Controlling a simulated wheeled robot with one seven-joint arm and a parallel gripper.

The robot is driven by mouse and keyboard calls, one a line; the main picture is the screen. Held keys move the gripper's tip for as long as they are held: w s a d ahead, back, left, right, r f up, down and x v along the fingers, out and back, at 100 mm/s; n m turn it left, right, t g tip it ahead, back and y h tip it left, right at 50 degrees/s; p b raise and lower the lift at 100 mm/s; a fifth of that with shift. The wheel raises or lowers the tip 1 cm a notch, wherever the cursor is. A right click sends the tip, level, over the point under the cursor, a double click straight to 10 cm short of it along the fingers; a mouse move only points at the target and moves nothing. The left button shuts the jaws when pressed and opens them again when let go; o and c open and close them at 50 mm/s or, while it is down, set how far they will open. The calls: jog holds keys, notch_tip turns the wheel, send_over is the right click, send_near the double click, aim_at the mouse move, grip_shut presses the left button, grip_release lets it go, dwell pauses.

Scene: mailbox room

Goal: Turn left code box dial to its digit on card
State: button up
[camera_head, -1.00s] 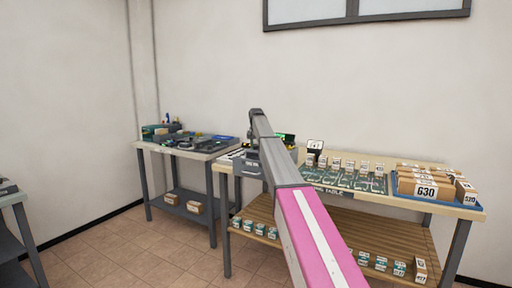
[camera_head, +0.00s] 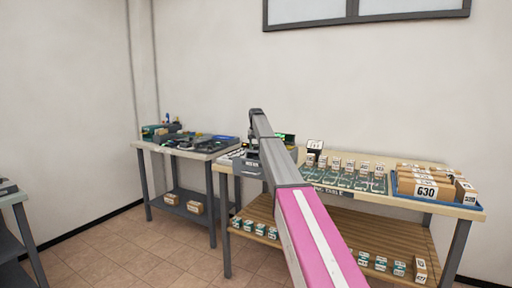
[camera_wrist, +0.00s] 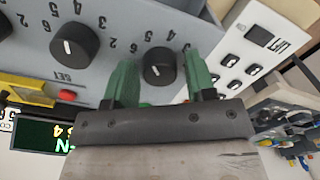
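The grey code box (camera_wrist: 120,25) fills the upper left of the wrist view, its digits upside down. A black dial with a white pointer mark (camera_wrist: 158,66) sits near the box's right side in that view. My gripper (camera_wrist: 160,80) has its two green fingers on either side of this dial, with visible gaps, so it is open around it. A second black dial (camera_wrist: 73,45) lies to the left, near the "SET" label. In the head view the code box (camera_head: 280,153) is partly hidden behind my arm. A small white card (camera_head: 314,145) stands right of it; its digits are too small to read.
A lit green display (camera_wrist: 40,136), a red button (camera_wrist: 67,96) and a yellow part (camera_wrist: 25,88) lie left of the gripper. A white panel with black knobs (camera_wrist: 245,60) is to the right. A blue tray (camera_head: 440,201) with boxes stands on the table's right.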

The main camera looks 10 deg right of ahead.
jog(key=shift+o, duration=0.2)
notch_tip(320, 180, up, 11)
jog(key=shift+f, duration=0.15)
dwell(0.5)
